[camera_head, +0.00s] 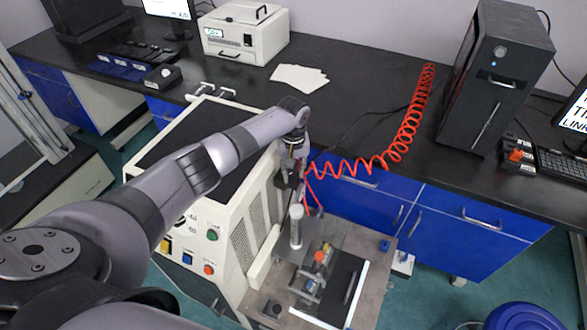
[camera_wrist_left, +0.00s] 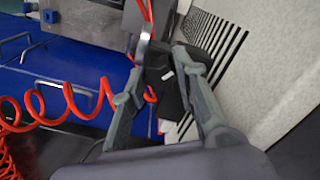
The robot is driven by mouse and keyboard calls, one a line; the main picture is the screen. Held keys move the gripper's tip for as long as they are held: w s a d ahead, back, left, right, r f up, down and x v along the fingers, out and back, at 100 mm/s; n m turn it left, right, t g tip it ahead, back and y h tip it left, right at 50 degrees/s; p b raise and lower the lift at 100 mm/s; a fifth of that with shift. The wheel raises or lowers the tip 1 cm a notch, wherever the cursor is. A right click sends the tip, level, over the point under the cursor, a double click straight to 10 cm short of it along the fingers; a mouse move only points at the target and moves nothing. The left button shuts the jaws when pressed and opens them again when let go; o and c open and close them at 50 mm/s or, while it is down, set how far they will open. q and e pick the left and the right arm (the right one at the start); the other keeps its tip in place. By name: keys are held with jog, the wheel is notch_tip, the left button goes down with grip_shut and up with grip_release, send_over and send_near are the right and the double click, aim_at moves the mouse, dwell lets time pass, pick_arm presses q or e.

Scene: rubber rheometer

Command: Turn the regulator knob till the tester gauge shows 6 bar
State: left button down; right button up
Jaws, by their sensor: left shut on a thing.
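My left gripper (camera_head: 291,172) reaches down at the side of the cream tester cabinet (camera_head: 228,165). It also shows in the left wrist view (camera_wrist_left: 161,58), with its two fingers closed around a dark knob-like part (camera_wrist_left: 158,76), which I take for the regulator knob. The part carries a small white mark. In the head view the fingers and arm mostly cover the knob. No gauge dial or reading can be made out in either view. My right gripper is not in view.
A red coiled air hose (camera_head: 408,130) runs from the bench to the tester beside my gripper. A pale cylinder (camera_head: 296,228) stands below it, near a small fixture (camera_head: 318,262) on the tester's plate. A black computer tower (camera_head: 493,80) stands on the dark bench.

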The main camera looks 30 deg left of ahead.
aim_at(293, 173)
pick_arm(q)
jog(key=m, duration=0.4)
jog(key=shift+p, duration=0.35)
jog(key=shift+a+m, duration=0.1)
jog(key=shift+m, duration=1.5)
jog(key=c, duration=1.2)
grip_release()
jog(key=shift+c, duration=0.2)
jog(key=shift+r, duration=0.1)
notch_tip(293, 173, up, 12)
